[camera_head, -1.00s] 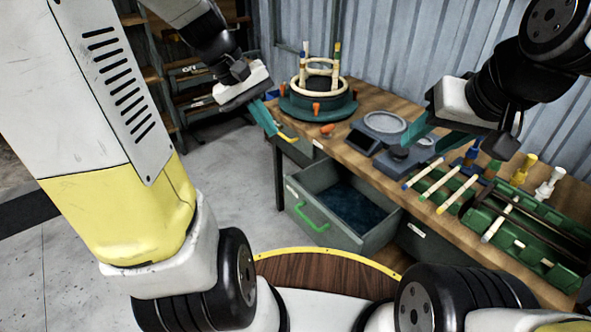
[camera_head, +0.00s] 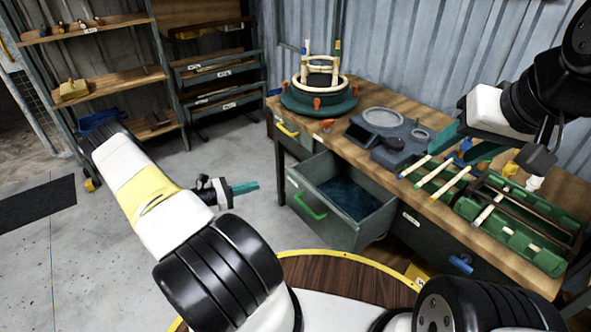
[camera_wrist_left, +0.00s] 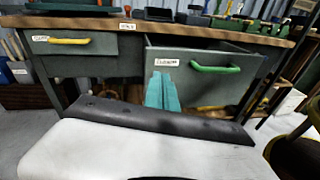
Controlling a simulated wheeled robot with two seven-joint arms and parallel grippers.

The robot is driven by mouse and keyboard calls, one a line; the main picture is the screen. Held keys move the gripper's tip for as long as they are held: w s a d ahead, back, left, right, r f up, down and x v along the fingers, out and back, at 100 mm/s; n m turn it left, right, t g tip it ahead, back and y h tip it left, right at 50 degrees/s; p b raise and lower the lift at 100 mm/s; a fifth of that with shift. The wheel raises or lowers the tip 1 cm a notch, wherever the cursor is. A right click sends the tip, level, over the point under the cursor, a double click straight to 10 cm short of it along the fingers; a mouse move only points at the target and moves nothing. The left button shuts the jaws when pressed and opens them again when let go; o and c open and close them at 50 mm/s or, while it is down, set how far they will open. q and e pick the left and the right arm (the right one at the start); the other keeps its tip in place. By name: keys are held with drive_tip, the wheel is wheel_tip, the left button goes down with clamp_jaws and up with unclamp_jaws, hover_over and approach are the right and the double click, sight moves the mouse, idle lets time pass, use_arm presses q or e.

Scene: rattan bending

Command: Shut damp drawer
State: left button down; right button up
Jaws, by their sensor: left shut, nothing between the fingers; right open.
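The drawer with the green handle (camera_head: 310,207) stands pulled out of the workbench, with dark blue material (camera_head: 350,196) inside. Its labelled grey front also shows in the left wrist view (camera_wrist_left: 205,85), with the green handle right of the fingertips. My left gripper (camera_head: 244,187) is shut and empty, in the air left of the drawer front and apart from it in the head view. Its teal fingers (camera_wrist_left: 162,92) overlap the lower left of that front in the wrist view. My right gripper (camera_head: 462,145) is open above the bench top, near the tool rack.
A yellow-handled drawer (camera_head: 287,129) sits to the left of the open one and looks closed. The wooden bench top (camera_head: 350,112) carries a round rattan jig (camera_head: 318,95), grey fixtures (camera_head: 390,138) and green racks (camera_head: 515,225). Shelves (camera_head: 95,80) stand behind.

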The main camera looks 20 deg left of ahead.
sight(286, 181)
use_arm(q)
wheel_tip(286, 181, down, 5)
drive_tip(key=s+a+n+t+y, duration=0.1)
drive_tip(key=s+a+n+t, duration=0.1)
drive_tip(key=n+t, duration=0.15)
drive_tip(key=f+x, duration=0.1)
drive_tip(key=x, duration=1.3)
drive_tip(key=shift+w+d+f+g, duration=0.2)
drive_tip(key=shift+f+g, duration=0.05)
drive_tip(key=shift+g, duration=0.1)
